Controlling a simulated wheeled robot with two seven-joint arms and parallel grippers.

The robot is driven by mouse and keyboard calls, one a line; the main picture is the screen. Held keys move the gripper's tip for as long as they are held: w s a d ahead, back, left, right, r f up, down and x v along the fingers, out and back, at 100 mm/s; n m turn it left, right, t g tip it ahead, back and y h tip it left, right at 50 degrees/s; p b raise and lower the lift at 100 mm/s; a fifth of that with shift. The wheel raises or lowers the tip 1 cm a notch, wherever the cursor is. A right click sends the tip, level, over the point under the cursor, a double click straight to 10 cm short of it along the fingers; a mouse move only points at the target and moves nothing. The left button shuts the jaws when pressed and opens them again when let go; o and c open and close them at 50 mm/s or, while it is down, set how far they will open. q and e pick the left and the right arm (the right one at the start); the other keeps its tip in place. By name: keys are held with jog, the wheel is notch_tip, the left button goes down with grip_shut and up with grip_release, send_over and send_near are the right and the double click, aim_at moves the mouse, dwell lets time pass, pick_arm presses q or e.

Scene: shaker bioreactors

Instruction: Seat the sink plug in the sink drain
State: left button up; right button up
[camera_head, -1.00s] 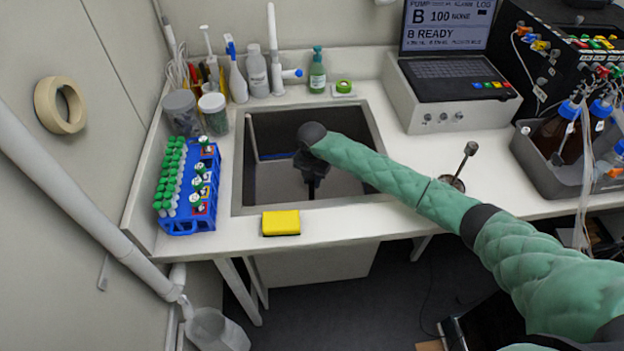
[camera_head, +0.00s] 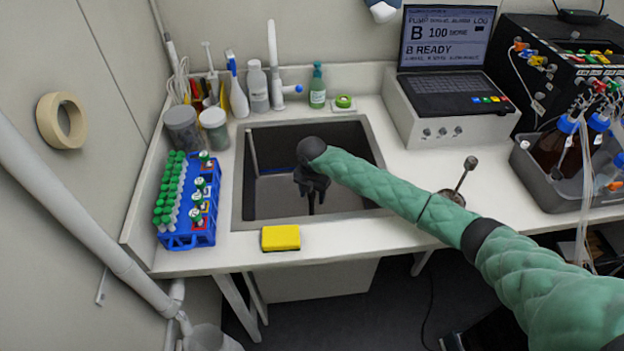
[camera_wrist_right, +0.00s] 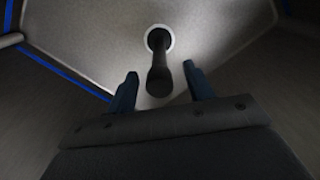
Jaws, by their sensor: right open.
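In the right wrist view, the sink drain (camera_wrist_right: 171,33) shows as a pale ring in the sink floor. A dark, stemmed piece that looks like the sink plug (camera_wrist_right: 160,78) stands at the drain, its stem toward the camera. How deep it sits in the drain I cannot tell. My right gripper (camera_wrist_right: 161,76) is open, its two blue fingers apart on either side of the stem with gaps visible. In the head view my right gripper (camera_head: 311,204) points down inside the sink (camera_head: 353,190), and the arm and gripper hide the drain and plug. My left gripper is not in view.
A yellow sponge (camera_head: 281,238) lies at the sink's front edge. A blue tube rack (camera_head: 203,228) and jars (camera_head: 183,128) stand on the left. A faucet (camera_head: 273,65) and soap bottle (camera_head: 317,88) are behind the sink. A laptop on a white box (camera_head: 440,127) is at the right.

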notch_tip(320, 180, up, 6)
jog(key=shift+w+r+b, duration=0.1)
jog(key=shift+b, duration=1.1)
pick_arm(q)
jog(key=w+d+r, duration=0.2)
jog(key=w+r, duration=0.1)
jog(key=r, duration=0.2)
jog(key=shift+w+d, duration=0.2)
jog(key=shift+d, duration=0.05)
pick_arm(e)
jog(key=shift+r, duration=0.75)
